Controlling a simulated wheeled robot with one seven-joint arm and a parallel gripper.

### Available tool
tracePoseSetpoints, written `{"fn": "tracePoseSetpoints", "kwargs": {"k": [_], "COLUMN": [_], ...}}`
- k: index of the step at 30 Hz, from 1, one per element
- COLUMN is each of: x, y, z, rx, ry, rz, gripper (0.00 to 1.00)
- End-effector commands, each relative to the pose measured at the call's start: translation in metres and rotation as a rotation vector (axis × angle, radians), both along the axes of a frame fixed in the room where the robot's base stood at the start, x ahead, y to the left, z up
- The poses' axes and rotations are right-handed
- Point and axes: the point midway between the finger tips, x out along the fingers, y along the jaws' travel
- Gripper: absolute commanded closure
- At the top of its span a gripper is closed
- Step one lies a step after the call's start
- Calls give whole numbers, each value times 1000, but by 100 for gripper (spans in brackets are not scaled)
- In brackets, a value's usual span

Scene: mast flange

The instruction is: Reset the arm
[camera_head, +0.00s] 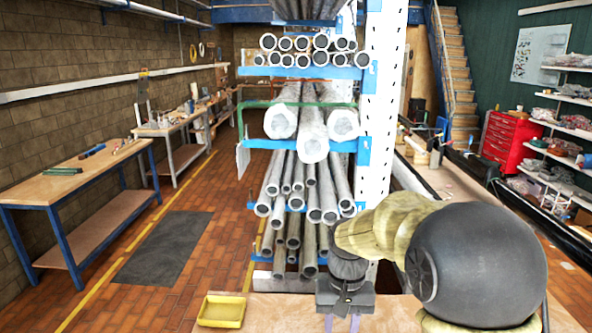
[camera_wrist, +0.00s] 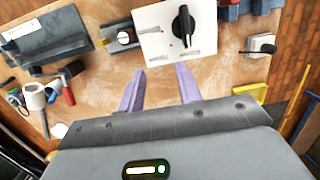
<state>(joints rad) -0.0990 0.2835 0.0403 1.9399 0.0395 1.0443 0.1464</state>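My gripper (camera_wrist: 160,70) points down over a wooden worktop (camera_wrist: 90,92) in the wrist view. Its two purple fingers are apart with nothing between them. A white plate with a black rotary knob (camera_wrist: 183,25) lies just beyond the fingertips; I cannot tell the height between them. In the head view my gripper (camera_head: 342,323) hangs at the bottom centre, over the near worktop edge, with its fingertips cut off by the frame. My arm is folded in close at the lower right and hides part of the worktop.
A yellow tray (camera_head: 222,311) sits on the worktop left of my gripper. Around the plate are a dark grey fixture (camera_wrist: 55,42), a white mug (camera_wrist: 35,97), a red-handled tool (camera_wrist: 68,92) and a small black-and-white device (camera_wrist: 262,44). A pipe rack (camera_head: 365,160) stands beyond.

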Motion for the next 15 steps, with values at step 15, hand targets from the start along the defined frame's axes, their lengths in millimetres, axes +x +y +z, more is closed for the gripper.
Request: {"fn": "tracePoseSetpoints", "kwargs": {"k": [15], "x": [-92], "y": [-57], "z": [-59], "rx": [-27], "ry": [-341], "rz": [24], "gripper": [65]}}
